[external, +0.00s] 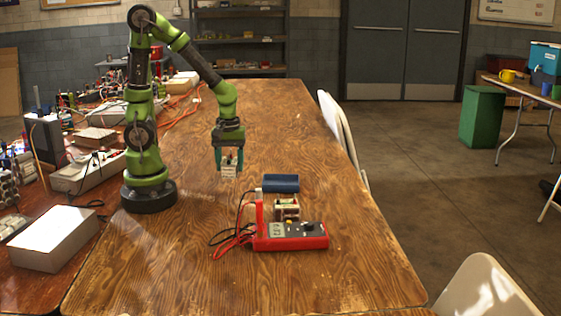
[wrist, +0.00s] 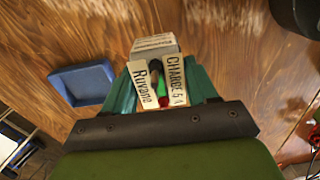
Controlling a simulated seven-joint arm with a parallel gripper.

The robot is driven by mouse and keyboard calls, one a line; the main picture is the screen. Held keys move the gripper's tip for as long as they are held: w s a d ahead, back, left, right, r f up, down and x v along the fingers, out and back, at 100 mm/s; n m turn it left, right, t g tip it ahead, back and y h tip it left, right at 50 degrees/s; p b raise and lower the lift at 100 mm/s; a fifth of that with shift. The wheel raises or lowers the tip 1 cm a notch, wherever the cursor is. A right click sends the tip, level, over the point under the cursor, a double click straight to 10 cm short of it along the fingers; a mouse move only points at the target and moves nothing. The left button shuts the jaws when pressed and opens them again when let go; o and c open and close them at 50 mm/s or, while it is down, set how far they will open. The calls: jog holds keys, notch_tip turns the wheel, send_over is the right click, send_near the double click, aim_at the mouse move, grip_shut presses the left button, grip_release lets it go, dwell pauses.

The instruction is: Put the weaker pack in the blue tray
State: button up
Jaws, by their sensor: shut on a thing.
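My gripper (external: 229,160) has teal fingers and is shut on a pack (external: 228,173), held above the table left of and behind the blue tray. In the wrist view the held pack (wrist: 155,44) shows white labels between the fingers; "Ruvane" and "CHARGE 5 A" can be read, and red and green bits show. The blue tray (external: 281,184) lies on the table and looks empty in the wrist view (wrist: 82,84). A second pack (external: 286,208), dark with a pale label, sits between the tray and the red multimeter (external: 290,236). The meter's display is too small to read surely.
Black and red leads (external: 228,238) lie on the table left of the meter. A pale box (external: 55,237) and clutter with orange cables fill the left side. The wooden table (external: 150,270) is clear in front and at the back right. A folding chair (external: 343,135) stands by the right edge.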

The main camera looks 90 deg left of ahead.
jog(key=w+a, duration=0.1)
jog(key=w, duration=0.4)
jog(key=w+a+f, duration=0.1)
jog(key=w, duration=0.9)
jog(key=shift+a+f, duration=0.2)
jog(key=shift+a, duration=0.2)
jog(key=shift+w+f, duration=0.25)
jog(key=shift+f, duration=1.55)
jog(key=shift+f, duration=0.15)
jog(key=o, duration=1.4)
